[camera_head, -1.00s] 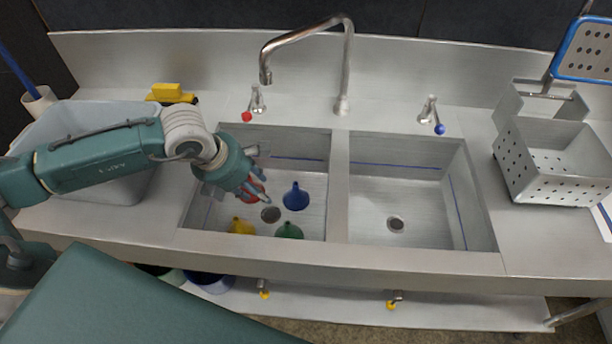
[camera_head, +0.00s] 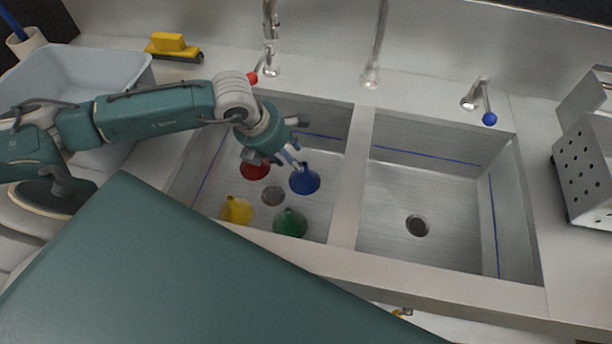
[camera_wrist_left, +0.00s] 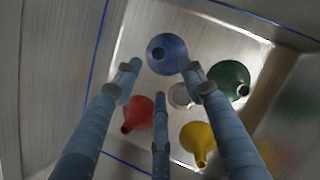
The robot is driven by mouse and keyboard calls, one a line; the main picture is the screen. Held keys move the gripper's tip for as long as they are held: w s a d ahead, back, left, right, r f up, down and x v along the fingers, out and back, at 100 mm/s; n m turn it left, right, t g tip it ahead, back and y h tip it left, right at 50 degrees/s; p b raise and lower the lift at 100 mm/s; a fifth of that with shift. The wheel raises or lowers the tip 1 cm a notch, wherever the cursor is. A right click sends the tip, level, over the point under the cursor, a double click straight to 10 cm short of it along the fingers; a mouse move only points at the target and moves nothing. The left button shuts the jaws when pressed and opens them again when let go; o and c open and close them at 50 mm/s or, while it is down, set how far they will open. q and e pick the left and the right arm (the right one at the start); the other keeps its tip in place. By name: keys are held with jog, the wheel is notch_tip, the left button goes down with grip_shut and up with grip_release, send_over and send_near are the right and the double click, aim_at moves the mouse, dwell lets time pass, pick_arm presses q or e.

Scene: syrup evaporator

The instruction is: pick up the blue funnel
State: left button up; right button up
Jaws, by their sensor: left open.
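The blue funnel (camera_head: 305,180) stands in the left sink basin (camera_head: 325,222); in the left wrist view the funnel (camera_wrist_left: 166,53) is beyond my fingertips. My left gripper (camera_head: 290,165) is over the basin, its fingers at the funnel's upper left in the head view. In the left wrist view its three fingers (camera_wrist_left: 160,92) are spread open with nothing between them. Whether a finger touches the funnel cannot be told. My right gripper is not in view.
A red funnel (camera_head: 254,170), a yellow funnel (camera_head: 237,210) and a green funnel (camera_head: 290,223) are close by in the same basin. A divider (camera_head: 352,180) separates the empty right basin (camera_head: 440,200). Faucet (camera_head: 371,75) and taps stand behind.

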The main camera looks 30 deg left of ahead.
aim_at(303, 165)
pick_arm(q)
jog(key=x, duration=0.2)
jog(key=p+x, duration=0.1)
jog(key=x, duration=0.3)
jog(key=shift+w+d+f+p, duration=0.3)
jog(key=shift+d, duration=0.15)
jog(key=shift+w+f, duration=0.15)
jog(key=shift+f, duration=0.2)
jog(key=shift+c, duration=0.2)
jog(key=c, duration=0.9)
